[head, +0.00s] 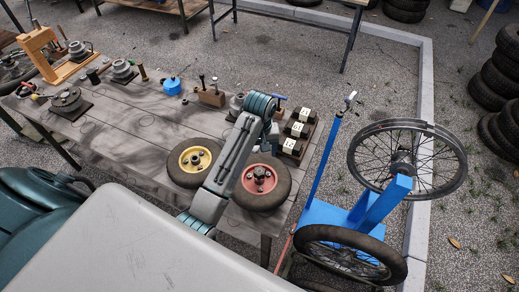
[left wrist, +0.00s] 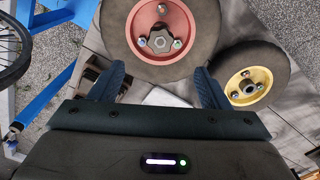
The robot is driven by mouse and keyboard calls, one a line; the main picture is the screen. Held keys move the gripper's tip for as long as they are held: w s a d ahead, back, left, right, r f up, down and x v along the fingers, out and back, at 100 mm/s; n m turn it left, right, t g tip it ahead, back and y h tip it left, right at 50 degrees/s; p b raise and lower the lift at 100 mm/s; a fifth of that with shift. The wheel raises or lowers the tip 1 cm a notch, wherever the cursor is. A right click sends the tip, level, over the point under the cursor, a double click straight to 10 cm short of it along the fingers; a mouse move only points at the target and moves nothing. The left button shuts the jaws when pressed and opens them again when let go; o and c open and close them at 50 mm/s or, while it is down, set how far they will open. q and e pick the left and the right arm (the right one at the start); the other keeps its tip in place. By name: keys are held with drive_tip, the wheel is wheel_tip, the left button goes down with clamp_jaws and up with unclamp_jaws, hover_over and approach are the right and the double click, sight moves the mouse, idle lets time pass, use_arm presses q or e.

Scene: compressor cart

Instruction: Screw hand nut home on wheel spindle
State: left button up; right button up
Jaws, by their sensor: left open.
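A wheel with a red hub (head: 258,181) lies flat on the wooden bench, near its front right edge. It also shows at the top of the left wrist view (left wrist: 135,27). A grey lobed piece that looks like the hand nut (left wrist: 160,41) sits at the hub's centre; the spindle beneath it is hidden, and I cannot tell how far down it sits. My left gripper (head: 268,138) is above the bench beside this wheel, partly hidden by my own arm. Its two fingers (left wrist: 160,86) are apart and empty, with the nut beyond them. My right gripper is not in view.
A yellow-hubbed wheel (head: 193,161) lies beside the red one. A blue stand (head: 375,205) with spoked wheels is right of the bench. An orange press (head: 48,55) and small parts occupy the left end.

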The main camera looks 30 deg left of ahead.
sight(260, 170)
use_arm(q)
drive_tip(key=shift+s+f+b, duration=0.1)
drive_tip(key=shift+f+b, duration=0.4)
drive_tip(key=shift+f, duration=0.75)
wheel_tip(260, 170, down, 6)
drive_tip(key=shift+r+p, duration=0.15)
drive_tip(key=shift+p, duration=1)
drive_tip(key=shift+f, duration=0.9)
drive_tip(key=c, duration=1.1)
drive_tip(key=shift+m, duration=1.2)
drive_tip(key=shift+c, duration=0.3)
drive_tip(key=shift+m, duration=1.2)
